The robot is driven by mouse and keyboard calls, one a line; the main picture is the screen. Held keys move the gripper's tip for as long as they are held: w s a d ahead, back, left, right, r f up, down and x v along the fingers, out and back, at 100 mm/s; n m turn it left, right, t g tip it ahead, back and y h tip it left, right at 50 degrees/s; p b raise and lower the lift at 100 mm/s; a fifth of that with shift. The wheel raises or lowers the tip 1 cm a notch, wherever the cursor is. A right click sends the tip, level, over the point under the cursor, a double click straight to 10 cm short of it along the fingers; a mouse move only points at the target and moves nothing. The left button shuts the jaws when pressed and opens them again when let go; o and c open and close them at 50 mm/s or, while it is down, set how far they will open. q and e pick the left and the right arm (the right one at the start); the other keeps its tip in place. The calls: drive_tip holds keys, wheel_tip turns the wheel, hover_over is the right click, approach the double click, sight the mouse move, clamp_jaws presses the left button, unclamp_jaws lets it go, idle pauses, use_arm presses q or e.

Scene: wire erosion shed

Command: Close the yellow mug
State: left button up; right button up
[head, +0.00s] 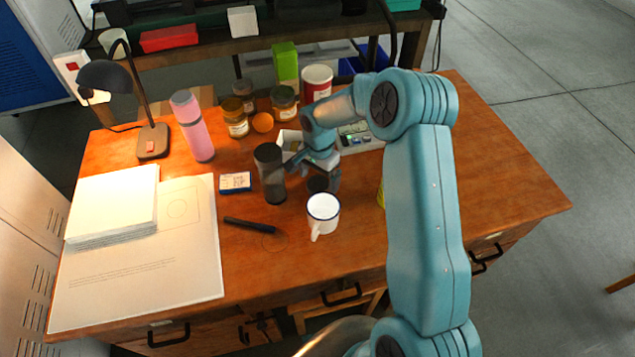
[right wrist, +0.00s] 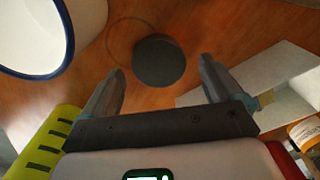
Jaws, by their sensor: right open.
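A yellow thing, which looks like the yellow mug (head: 381,194), shows as a sliver in the head view. My right arm hides most of it, so I cannot see its top there. In the right wrist view, a yellow-green body with dark slots (right wrist: 48,142) stands at lower left, beside my gripper. A dark round disc (right wrist: 158,60), perhaps a lid, lies on the table. My right gripper (right wrist: 162,68) is open and empty, with its fingers pointing toward the disc from above. In the head view the gripper (head: 325,178) is over the table behind the white mug. My left gripper is not in view.
A white mug with a blue rim (head: 322,213) stands close in front of my right gripper. A dark tumbler (head: 270,174) stands to its left. A black marker (head: 250,225) lies in front. Jars, a pink bottle (head: 192,127) and a red tin (head: 317,82) stand behind.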

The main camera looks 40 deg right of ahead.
sight(319, 182)
drive_tip(key=shift+f, duration=0.55)
drive_tip(key=c, duration=1.1)
drive_tip(key=shift+r, duration=0.1)
wheel_tip(319, 182, up, 20)
